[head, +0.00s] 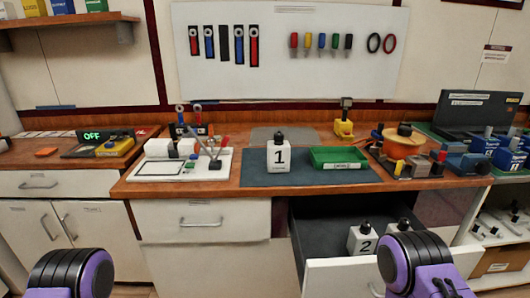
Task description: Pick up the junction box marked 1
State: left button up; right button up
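The junction box marked 1 (278,156) is a white box with a black knob on top. It stands upright on the dark mat (235,172) on the wooden counter. A similar white box marked 2 (362,241) stands in the open drawer (310,232) below and to the right, with another white box (402,226) beside it, partly hidden by my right arm. Purple and black parts of my two arms show at the bottom left and bottom right. No fingers of either gripper show, and nothing touches the box marked 1.
A green tray (338,158) sits right of the box marked 1. A white board with small tools (188,163) is to its left. Orange and yellow items (402,142) and a laptop (475,113) crowd the right side. The open drawer juts out below the counter.

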aim_at(278, 153)
jog(key=z, duration=0.25)
jog(key=i, duration=0.55)
jog(key=z, duration=0.5)
